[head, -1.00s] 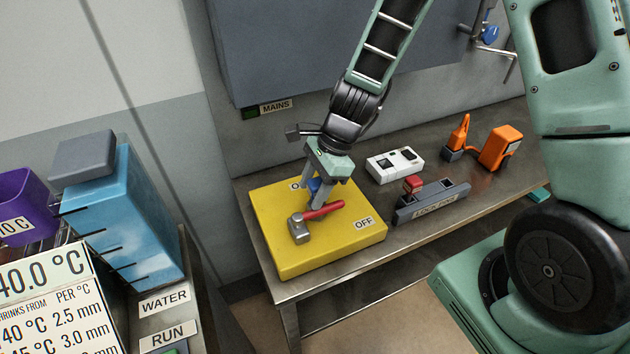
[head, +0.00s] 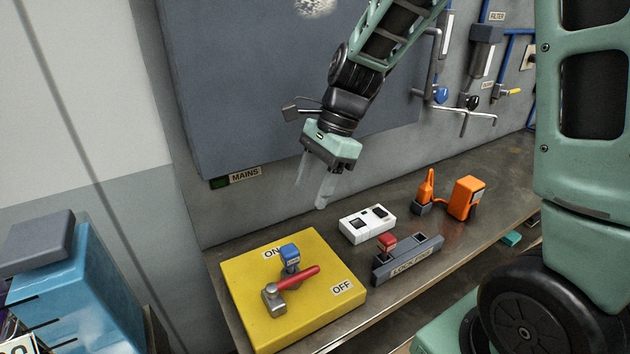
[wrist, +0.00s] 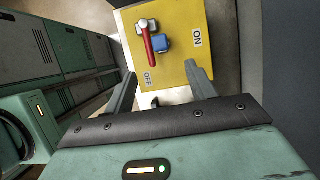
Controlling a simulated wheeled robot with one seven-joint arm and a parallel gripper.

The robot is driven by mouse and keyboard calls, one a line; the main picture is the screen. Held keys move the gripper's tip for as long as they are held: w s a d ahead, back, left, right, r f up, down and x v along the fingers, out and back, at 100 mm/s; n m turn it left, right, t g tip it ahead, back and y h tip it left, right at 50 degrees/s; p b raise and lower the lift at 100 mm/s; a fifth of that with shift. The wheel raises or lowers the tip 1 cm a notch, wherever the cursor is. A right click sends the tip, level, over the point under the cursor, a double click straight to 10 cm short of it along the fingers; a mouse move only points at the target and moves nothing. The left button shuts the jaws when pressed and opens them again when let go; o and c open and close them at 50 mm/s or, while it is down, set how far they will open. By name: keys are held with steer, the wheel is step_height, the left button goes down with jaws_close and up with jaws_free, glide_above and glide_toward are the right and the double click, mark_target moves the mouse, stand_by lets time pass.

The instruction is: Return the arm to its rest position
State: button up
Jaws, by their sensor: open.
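My gripper (head: 311,188) is open and empty in the head view, raised above the back of the bench. Its fingers also show in the wrist view (wrist: 160,85), apart, with nothing between them. Below it and to the left in the head view is a yellow switch box (head: 238,290) with ON and OFF labels. Its red-handled lever (head: 298,278) lies across the top, the red end pointing toward the OFF side. A blue padlock-like block (head: 290,257) stands beside the lever, near ON. The gripper touches none of these.
On the metal bench (head: 400,217) are a white device (head: 367,224), a grey lock rack (head: 408,262) holding a red block (head: 388,242), and an orange tester (head: 466,197). A grey wall panel (head: 260,100) stands behind my arm. A blue tank (head: 75,300) is at left.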

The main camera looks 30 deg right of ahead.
steer(key=shift+d+r, duration=0.15)
steer(key=shift+r, duration=0.25)
steer(key=s+a+f+n+h+b, duration=0.2)
steer(key=s+a+n, duration=0.4)
steer(key=s+n, duration=0.4)
steer(key=s+a+f+n+h+b, duration=0.2)
steer(key=s+a+n, duration=0.4)
steer(key=s+n, duration=0.4)
step_height(320, 180, down, 2)
steer(key=n+b, duration=0.1)
steer(key=n, duration=0.4)
steer(key=shift+a+f+n, duration=0.2)
steer(key=shift+n, duration=0.2)
